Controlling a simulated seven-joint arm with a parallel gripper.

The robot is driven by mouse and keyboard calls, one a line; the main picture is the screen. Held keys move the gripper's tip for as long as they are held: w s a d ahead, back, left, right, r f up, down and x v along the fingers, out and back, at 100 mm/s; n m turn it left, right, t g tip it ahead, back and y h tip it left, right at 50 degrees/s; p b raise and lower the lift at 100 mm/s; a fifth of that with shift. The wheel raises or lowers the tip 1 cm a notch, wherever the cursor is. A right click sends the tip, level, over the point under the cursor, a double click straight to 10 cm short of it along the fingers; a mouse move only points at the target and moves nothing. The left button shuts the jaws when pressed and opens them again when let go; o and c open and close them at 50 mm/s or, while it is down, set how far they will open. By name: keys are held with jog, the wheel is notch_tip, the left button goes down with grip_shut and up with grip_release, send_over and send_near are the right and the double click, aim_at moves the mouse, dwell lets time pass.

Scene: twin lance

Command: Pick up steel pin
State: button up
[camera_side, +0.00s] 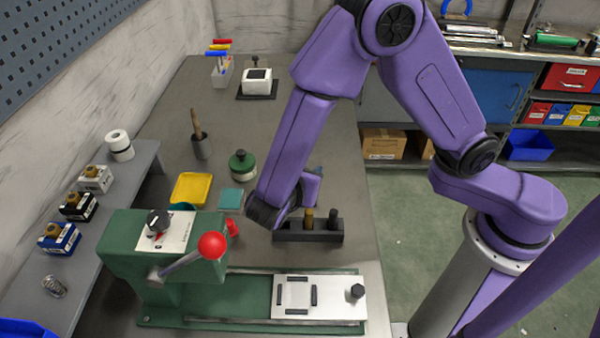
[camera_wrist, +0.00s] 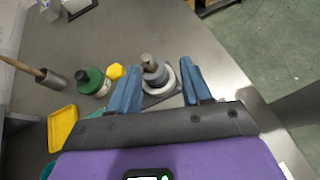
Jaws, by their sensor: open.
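A grey steel pin (camera_wrist: 149,62) stands upright in the wrist view, its rounded end facing the camera. It is in or on a grey, pale-ringed round holder (camera_wrist: 160,82) on a dark base. My gripper (camera_wrist: 158,82) is open, with one blue finger on each side of the pin. Gaps show between pin and fingers, and nothing is held. I cannot tell how far the fingertips are above it. In the side view my purple arm hides the pin and most of the gripper.
A green jar (camera_wrist: 92,82) and a yellow knob (camera_wrist: 115,71) stand close left of the gripper. A yellow tray (camera_side: 190,189) lies farther left. A dark rack (camera_side: 295,231) with upright pegs and a green press (camera_side: 150,258) with a red-knobbed lever (camera_side: 212,245) stand in front.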

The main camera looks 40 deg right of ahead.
jog(key=shift+n+t+h, duration=0.3)
jog(key=shift+n+t, duration=0.4)
jog(key=shift+n, duration=0.1)
jog(key=w+d+f, duration=0.2)
jog(key=w, duration=0.1)
jog(key=w+d+f, duration=0.1)
jog(key=w+f, duration=0.1)
jog(key=shift+d, duration=0.3)
grip_shut()
